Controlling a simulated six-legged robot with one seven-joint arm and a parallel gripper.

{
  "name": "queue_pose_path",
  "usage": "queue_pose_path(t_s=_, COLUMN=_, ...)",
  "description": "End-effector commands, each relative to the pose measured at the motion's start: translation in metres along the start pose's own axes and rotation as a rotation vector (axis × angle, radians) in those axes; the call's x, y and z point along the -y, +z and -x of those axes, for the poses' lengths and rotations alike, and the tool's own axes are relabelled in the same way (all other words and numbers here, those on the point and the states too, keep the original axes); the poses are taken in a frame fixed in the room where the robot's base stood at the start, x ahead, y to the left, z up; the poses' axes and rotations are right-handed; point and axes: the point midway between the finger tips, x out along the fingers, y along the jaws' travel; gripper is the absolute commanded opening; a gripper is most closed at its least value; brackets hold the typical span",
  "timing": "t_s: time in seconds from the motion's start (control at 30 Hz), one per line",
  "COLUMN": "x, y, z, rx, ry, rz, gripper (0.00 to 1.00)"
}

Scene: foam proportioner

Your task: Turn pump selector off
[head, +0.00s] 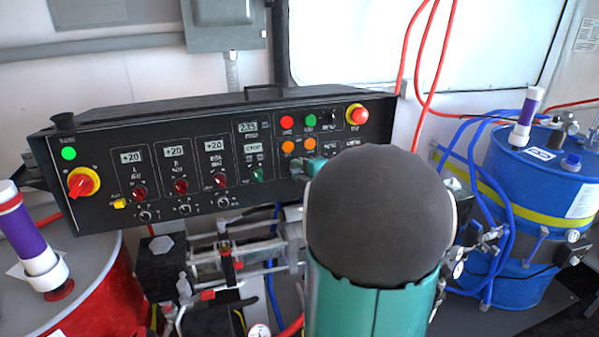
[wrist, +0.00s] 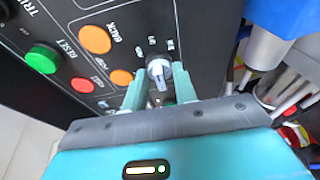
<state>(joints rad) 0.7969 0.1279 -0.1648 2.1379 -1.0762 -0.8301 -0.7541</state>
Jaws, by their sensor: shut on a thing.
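The pump selector (wrist: 157,72) is a small grey-white knob on the black control panel (head: 90,165), seen in the wrist view beside the orange buttons. The green fingers of my gripper (wrist: 159,84) are on either side of the knob and shut on it. The knob's pointer runs roughly up and down in the wrist view, but its small labels are too blurred to read. In the head view my gripper (head: 312,168) is at the lower right of the panel, and my arm hides most of it and the knob.
A red-and-yellow rotary switch (head: 83,183) is at the panel's left, and a red mushroom button (head: 358,115) at its upper right. Orange buttons (wrist: 95,38) sit close to my gripper. Pipes and valves (head: 235,255) lie below. A blue drum (head: 535,190) with hoses stands right, a red drum (head: 95,300) left.

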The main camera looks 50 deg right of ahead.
Motion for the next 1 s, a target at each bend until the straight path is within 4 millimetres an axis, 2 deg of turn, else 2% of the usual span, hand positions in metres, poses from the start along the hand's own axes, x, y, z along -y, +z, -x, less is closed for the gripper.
queue_pose_path(t_s=0.17, x=0.000, y=0.001, z=0.001, rx=0.002, ry=-0.001, rz=-0.001, gripper=0.05)
queue_pose_path(t_s=0.2, x=0.000, y=0.001, z=0.001, rx=0.002, ry=-0.001, rz=-0.001, gripper=0.32)
queue_pose_path(t_s=0.57, x=0.000, y=0.001, z=0.005, rx=0.002, ry=0.001, rz=-0.002, gripper=0.32)
queue_pose_path(t_s=0.77, x=-0.001, y=0.000, z=0.034, rx=0.003, ry=0.003, rz=-0.001, gripper=0.32)
queue_pose_path(t_s=1.0, x=-0.001, y=0.000, z=0.088, rx=0.004, ry=0.002, rz=-0.001, gripper=0.32)
